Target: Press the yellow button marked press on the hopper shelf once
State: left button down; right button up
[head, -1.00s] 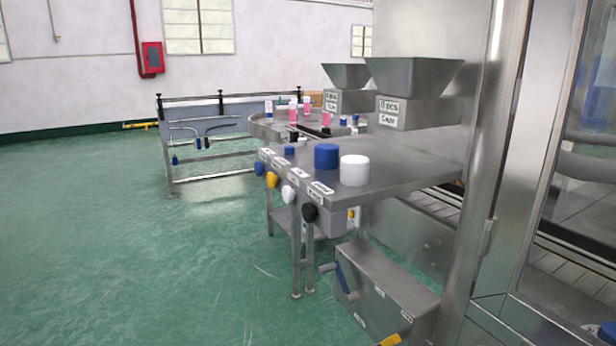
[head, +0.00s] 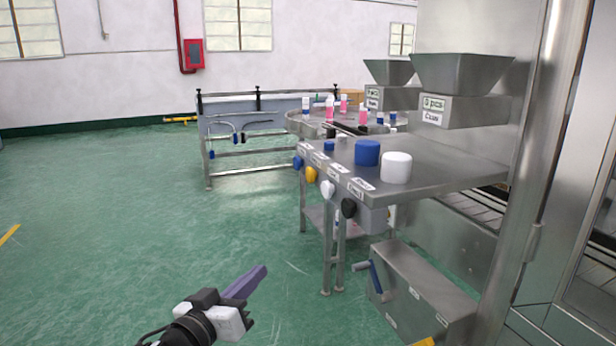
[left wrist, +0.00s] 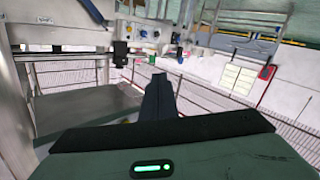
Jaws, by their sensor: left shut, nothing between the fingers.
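The hopper shelf (head: 440,160) is a grey metal shelf at right in the head view. Along its front edge hang a blue, a yellow, a white and a black knob-like button. The yellow button (head: 310,174) is second from the far end; labels lie above the row, too small to read surely. My right gripper is not in view.
A blue cap (head: 367,152) and a white cap (head: 396,167) stand on the shelf. Two hoppers (head: 460,75) rise behind. A metal box with a crank (head: 415,290) sits below the shelf. Green floor (head: 120,230) at left is open.

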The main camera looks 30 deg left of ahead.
aim_at(314, 175)
pick_arm(q)
notch_tip(314, 175, up, 18)
jog(key=a+n+t, duration=0.1)
jog(key=a+t, duration=0.1)
jog(key=t, duration=0.2)
jog(key=shift+w+n, duration=0.35)
jog(key=shift+n, duration=0.05)
jog(key=shift+f, duration=0.1)
jog(key=w+d+p, duration=0.1)
jog(key=w+d, duration=0.4)
jog(key=w, duration=0.1)
jog(key=shift+w+d, duration=0.3)
jog(key=shift+w, duration=0.1)
jog(key=shift+w+d, duration=0.1)
dwell(1.1)
jog(key=shift+w+d, duration=0.2)
